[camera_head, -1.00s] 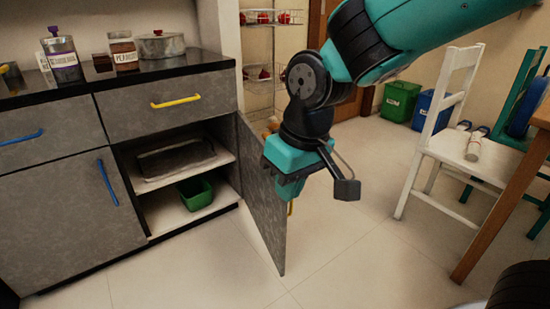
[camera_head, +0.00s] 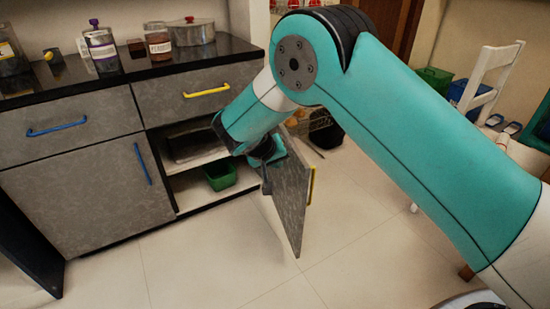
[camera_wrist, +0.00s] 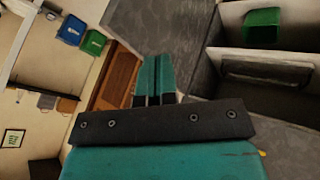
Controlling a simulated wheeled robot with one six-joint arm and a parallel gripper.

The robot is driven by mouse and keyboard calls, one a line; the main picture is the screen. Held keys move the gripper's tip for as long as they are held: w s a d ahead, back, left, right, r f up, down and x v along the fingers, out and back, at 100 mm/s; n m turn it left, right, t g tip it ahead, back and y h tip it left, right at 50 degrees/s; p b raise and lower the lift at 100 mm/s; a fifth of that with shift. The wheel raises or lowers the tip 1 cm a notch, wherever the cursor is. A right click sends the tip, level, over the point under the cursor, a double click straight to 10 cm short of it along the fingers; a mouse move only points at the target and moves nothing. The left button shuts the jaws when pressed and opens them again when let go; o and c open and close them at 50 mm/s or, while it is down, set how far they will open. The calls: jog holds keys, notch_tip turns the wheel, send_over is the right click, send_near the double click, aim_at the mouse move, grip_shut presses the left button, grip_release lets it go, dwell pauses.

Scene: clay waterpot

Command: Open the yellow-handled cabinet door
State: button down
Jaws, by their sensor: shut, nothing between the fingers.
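The cabinet door (camera_head: 290,202) stands swung out from the cabinet, showing its grey face edge-on in the head view. Its yellow handle (camera_head: 311,186) is on the right, outer side. The open compartment behind shows a green bin (camera_head: 220,175) on the lower shelf and a dark tray on the upper shelf. My gripper (camera_wrist: 155,77) is shut and empty in the wrist view. In the head view my wrist is at the inner side of the door, near its top; the fingertips are hidden there. Whether the fingers touch the door I cannot tell.
A drawer with a yellow handle (camera_head: 206,90) is above the compartment. A blue-handled door (camera_head: 143,164) is to the left. Jars and a pot (camera_head: 187,32) stand on the counter. A white chair (camera_head: 488,80) is at right. Floor in front is clear.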

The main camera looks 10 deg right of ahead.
jog(key=d+f, duration=0.1)
jog(key=d, duration=0.1)
jog(key=w+d+f+b, duration=0.1)
jog(key=d, duration=0.1)
jog(key=w+d+f, duration=0.1)
jog(key=d+f, duration=0.1)
jog(key=shift+w+d, duration=0.1)
jog(key=shift+w, duration=0.05)
